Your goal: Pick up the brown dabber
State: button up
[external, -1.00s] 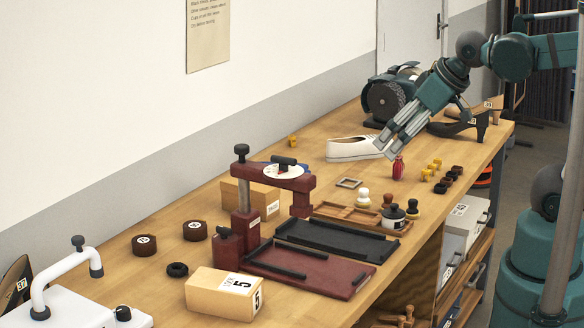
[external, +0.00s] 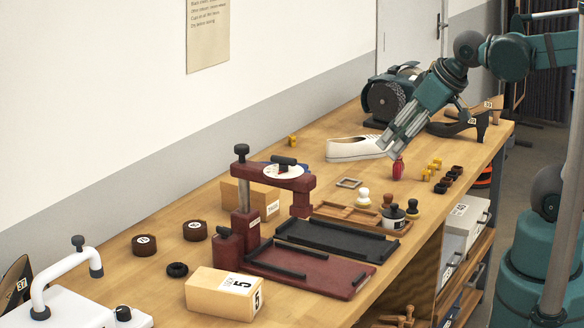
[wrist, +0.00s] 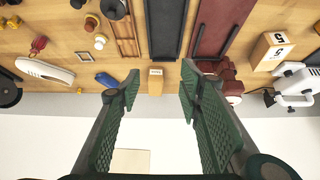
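The white shoe (external: 352,148) and red bottle (external: 398,170) are close to my fingertips. A wooden tray (external: 340,214), dark red press (external: 243,205) and black plate (external: 337,240) lie nearer. Small yellow and black pieces (external: 447,180) sit along the right edge. The wall runs behind.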

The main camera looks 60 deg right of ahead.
jog(key=w+d+f+m+g+h+b, duration=0.25)
jog(key=w+d+f+m, duration=0.35)
jog(key=d+f, duration=0.4)
jog(key=m+g+b, duration=0.1)
jog(key=m+g, duration=0.1)
jog(key=m, duration=0.1)
send_over(389, 195)
jog(key=s+a, duration=0.1)
notch_tip(389, 195, down, 8)
jog(key=shift+r, duration=0.15)
jog(key=shift+s, duration=0.1)
jog(key=shift+b+x, duration=0.3)
jog(key=shift+x, duration=1)
jog(key=shift+a, duration=0.1)
jog(key=shift+a+b+x, duration=0.15)
jog(key=shift+b+x, duration=0.3)
jog(key=shift+x, duration=0.85)
jog(key=shift+a+b+x, duration=0.15)
jog(key=shift+b+x, duration=0.25)
jog(key=shift+x, duration=0.9)
jog(key=shift+s, duration=0.15)
jog(key=c, duration=0.8)
